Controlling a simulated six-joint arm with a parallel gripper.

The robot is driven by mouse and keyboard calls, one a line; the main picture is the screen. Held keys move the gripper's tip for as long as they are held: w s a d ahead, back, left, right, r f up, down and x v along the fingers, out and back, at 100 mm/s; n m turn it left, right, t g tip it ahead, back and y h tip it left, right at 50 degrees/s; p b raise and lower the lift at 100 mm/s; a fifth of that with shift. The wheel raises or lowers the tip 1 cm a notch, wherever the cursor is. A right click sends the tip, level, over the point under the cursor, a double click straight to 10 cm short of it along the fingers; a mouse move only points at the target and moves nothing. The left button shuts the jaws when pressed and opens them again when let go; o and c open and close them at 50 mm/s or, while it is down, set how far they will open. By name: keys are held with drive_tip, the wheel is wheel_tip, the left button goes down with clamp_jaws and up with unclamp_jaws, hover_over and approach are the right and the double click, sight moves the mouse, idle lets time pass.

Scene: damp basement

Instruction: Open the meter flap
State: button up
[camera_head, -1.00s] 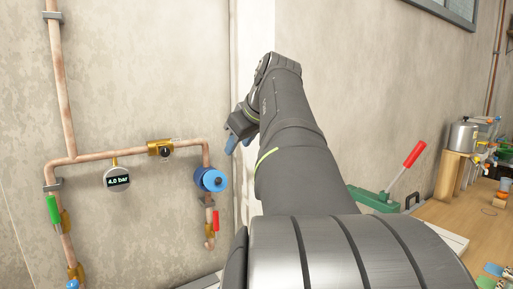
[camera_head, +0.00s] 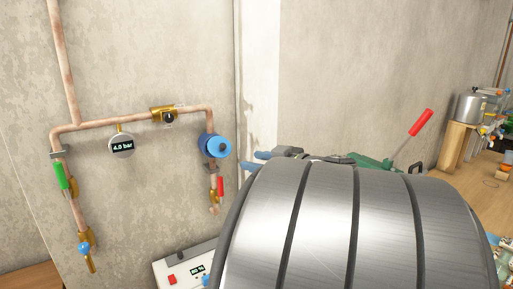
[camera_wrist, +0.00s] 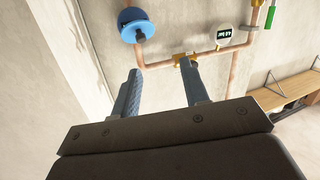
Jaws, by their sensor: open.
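The meter (camera_head: 216,146) is a round blue body on the right-hand drop of the copper pipe, on the wall left of my gripper. Its face looks closed, but I cannot make out the flap's edge. In the wrist view the meter (camera_wrist: 133,24) is at the upper left, beyond the fingertips, with a dark knob-like part on its underside. My gripper (camera_wrist: 161,67) is open and empty, its two blue fingers apart and not touching the meter.
The pipe carries a pressure gauge (camera_head: 122,146), a brass fitting (camera_head: 163,115), a green-handled valve (camera_head: 60,175) and a red-handled valve (camera_head: 220,187). A white control box (camera_head: 185,268) is below. A green tool with a red lever (camera_head: 420,122) and a cluttered bench (camera_head: 490,190) are right.

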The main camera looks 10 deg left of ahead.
sight(224, 147)
drive_tip(key=w+a+t, duration=0.1)
drive_tip(key=w+a, duration=0.2)
drive_tip(key=w+a+f+t, duration=0.1)
drive_tip(key=w+a, duration=0.2)
drive_tip(key=a, duration=0.1)
drive_tip(key=w+a+m, duration=0.1)
drive_tip(key=w+a, duration=0.3)
drive_tip(key=shift+a+f+t, duration=0.2)
drive_tip(key=shift+a+t, duration=0.05)
drive_tip(key=shift+t, duration=0.15)
clamp_jaws()
